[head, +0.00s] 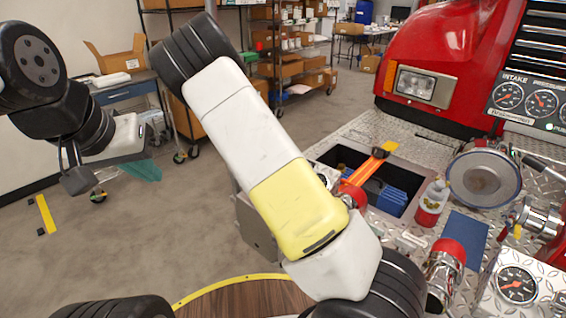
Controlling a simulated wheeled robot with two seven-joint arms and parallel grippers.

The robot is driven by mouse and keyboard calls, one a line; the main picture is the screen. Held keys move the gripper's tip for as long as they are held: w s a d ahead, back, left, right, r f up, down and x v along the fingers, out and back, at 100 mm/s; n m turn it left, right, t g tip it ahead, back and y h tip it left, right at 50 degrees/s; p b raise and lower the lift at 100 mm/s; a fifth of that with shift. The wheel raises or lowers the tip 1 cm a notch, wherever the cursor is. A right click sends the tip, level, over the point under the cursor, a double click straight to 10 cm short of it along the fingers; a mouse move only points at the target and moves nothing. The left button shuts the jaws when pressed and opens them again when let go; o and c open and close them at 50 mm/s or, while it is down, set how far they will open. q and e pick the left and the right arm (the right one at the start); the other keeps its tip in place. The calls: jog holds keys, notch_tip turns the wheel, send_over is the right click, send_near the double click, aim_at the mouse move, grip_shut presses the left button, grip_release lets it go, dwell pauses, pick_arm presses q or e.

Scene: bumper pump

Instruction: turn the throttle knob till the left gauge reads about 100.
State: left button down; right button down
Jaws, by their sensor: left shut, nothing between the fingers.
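Round dark-faced gauges sit in a panel marked INTAKE at the upper right; the leftmost gauge (508,95) is beside another gauge (542,102). Their needle readings are too small to tell. A separate gauge (516,285) is at the lower right. I cannot tell which part is the throttle knob; a red-capped metal fitting (446,254) stands beside that lower gauge. My left gripper (77,181) is at the far left over the floor, far from the gauges, shut and empty. My right gripper is not in view.
A pale and yellow arm link of mine crosses the middle, hiding part of the truck deck. A recessed bin (334,156) holds blue items and an orange tool. A red-labelled bottle (432,203) and a large round metal cap (484,178) stand nearby. Shelves (297,75) are behind.

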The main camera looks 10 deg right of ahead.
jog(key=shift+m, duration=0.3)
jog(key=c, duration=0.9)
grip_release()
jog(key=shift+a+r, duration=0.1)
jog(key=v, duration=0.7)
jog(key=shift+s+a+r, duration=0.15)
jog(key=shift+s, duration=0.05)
